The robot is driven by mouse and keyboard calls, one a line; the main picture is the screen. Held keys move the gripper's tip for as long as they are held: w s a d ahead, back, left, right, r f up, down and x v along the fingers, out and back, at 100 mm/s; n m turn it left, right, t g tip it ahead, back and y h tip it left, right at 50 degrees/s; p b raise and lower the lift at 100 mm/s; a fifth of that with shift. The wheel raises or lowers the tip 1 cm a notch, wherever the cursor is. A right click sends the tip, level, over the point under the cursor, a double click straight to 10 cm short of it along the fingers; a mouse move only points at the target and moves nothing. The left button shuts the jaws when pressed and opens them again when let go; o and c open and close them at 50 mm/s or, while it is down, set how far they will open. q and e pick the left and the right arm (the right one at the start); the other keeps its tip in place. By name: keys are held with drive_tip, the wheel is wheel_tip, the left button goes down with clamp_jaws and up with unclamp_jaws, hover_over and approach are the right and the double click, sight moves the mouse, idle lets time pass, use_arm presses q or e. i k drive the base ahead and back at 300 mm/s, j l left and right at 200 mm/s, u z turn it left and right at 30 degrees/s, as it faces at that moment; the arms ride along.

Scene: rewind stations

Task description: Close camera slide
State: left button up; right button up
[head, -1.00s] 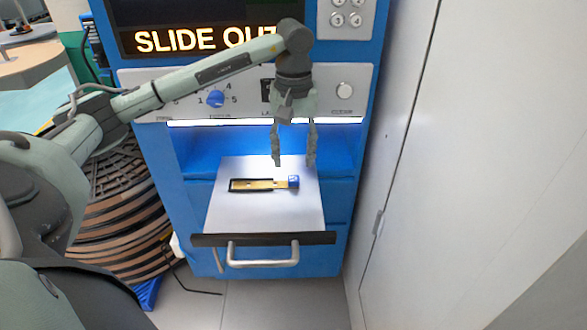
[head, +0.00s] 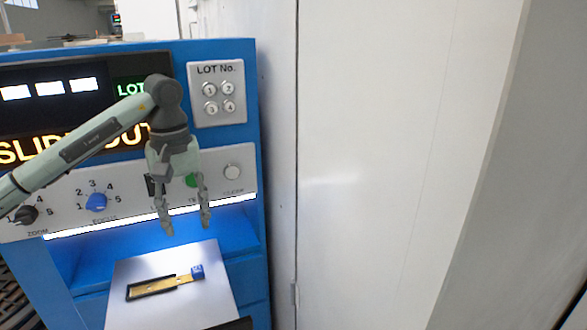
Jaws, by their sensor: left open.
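The camera slide (head: 212,306) is a pale flat tray pulled out of the blue machine (head: 257,170). A brass strip (head: 180,282) in a dark holder with a small blue block (head: 197,272) at its right end lies on it. The slide's front edge and handle are cut off below the picture. My left gripper (head: 188,230) is open and empty, pointing down above the back part of the slide, in front of the control panel. My right gripper is not in view.
The panel has a blue focus knob (head: 96,202), a dark zoom knob (head: 25,215), a green button (head: 192,181), a white button (head: 232,172) and a lot-number keypad (head: 217,95). A lit screen reads "SLIDE OUT". A white wall or cabinet (head: 390,150) stands close on the right.

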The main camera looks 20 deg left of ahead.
sight(208, 303)
drive_tip(key=k+l, duration=0.2)
drive_tip(key=k, duration=0.3)
drive_tip(key=k+l, duration=0.25)
drive_tip(key=k, duration=0.2)
